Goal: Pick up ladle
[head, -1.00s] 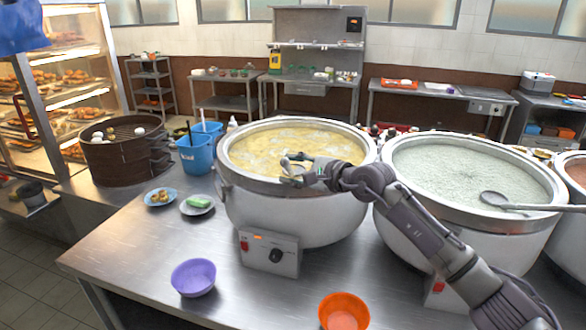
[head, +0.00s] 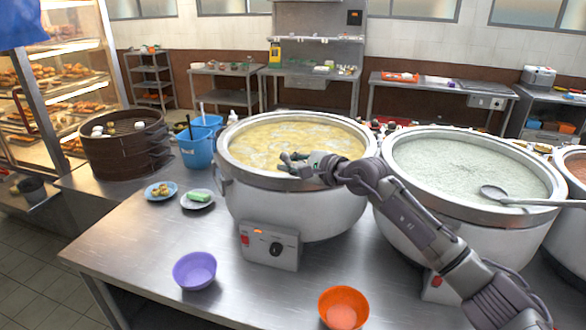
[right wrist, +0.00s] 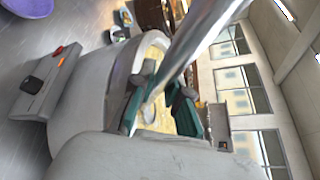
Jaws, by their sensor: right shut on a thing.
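My right gripper (head: 296,163) is over the near rim of the left stockpot (head: 290,205), which holds yellow congee. In the right wrist view my right gripper (right wrist: 158,108) is shut on a shiny metal ladle handle (right wrist: 193,42), which runs close past the camera. The bowl of this ladle cannot be made out, and the handle is hard to see in the head view. Another ladle (head: 494,195) rests in the pale congee of the middle stockpot (head: 450,215), its handle reaching out to the right. My left gripper is not in view.
A purple bowl (head: 194,271) and an orange bowl (head: 343,308) stand near the front edge of the steel table (head: 130,250). Part of another stockpot shows at far right.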

